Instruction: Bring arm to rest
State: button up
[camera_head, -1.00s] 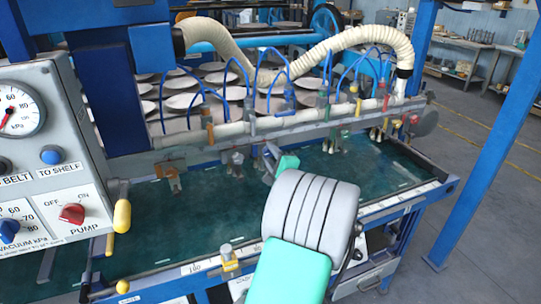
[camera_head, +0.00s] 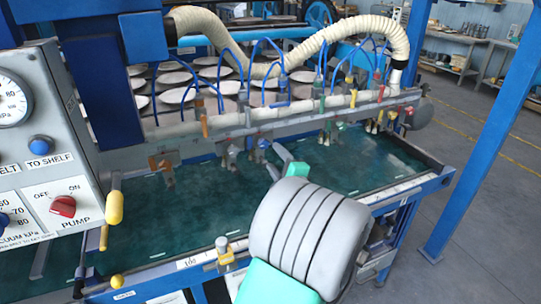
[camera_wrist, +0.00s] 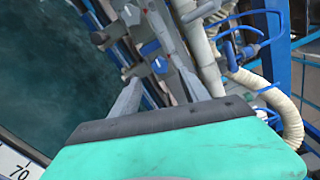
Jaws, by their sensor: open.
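My arm reaches over the green belt (camera_head: 190,222) from the front of the machine. My gripper (camera_head: 279,152) shows small in the head view, past my grey ribbed arm link. It is over the belt, close to the row of suction cups under the cream pipe.
The suction bar (camera_head: 240,138) with coloured valves and blue hoses spans the belt. Plates (camera_head: 174,77) lie on shelves behind it. A control panel (camera_head: 40,165) with a red pump knob stands at left, beside a yellow-handled lever (camera_head: 114,207). A blue post (camera_head: 475,170) rises at right.

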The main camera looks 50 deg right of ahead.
dwell(0.3)
jog(key=w+a+f+n+g+y, duration=0.25)
jog(key=w+a+n, duration=0.2)
jog(key=a, duration=0.45)
jog(key=w+a+f+n+g+y, duration=0.1)
jog(key=w+a+f+n+y, duration=0.1)
jog(key=w+a+n+y, duration=0.35)
jog(key=w+a+f+n+g+y, duration=0.1)
jog(key=w+a+f+n, duration=0.3)
jog(key=a, duration=0.7)
jog(key=s+a+n+g, duration=0.7)
jog(key=s+a+n, duration=0.6)
jog(key=a, duration=0.5)
jog(key=shift+s+a+f+n+g+p, duration=0.25)
jog(key=shift+s+f+n+g+p, duration=0.1)
jog(key=shift+s, duration=0.35)
